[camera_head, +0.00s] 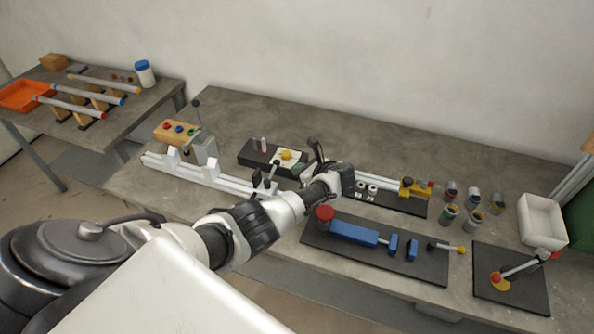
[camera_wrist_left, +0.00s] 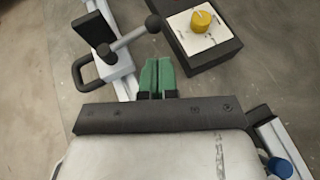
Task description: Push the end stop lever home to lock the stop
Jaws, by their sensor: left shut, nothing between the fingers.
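The end stop (camera_head: 259,185) sits at the right end of the pale rail in the head view. Its lever (camera_head: 272,172) sticks up from it. In the left wrist view the grey lever (camera_wrist_left: 130,38) slants up and right from the stop block (camera_wrist_left: 115,66) to a dark ball knob (camera_wrist_left: 153,23). My left gripper (camera_head: 299,168) is to the right of the lever, over the bench. Its green fingertips (camera_wrist_left: 157,76) are together and empty, just below and right of the knob, with a gap showing in that view. Their height relative to the knob is unclear.
A black box with a yellow knob (camera_wrist_left: 201,21) stands close beside the fingers; it also shows in the head view (camera_head: 286,154). The rail (camera_head: 195,172) runs left. A dark board with a blue bar (camera_head: 353,233) lies in front. Several cups and a white bin (camera_head: 541,222) are right.

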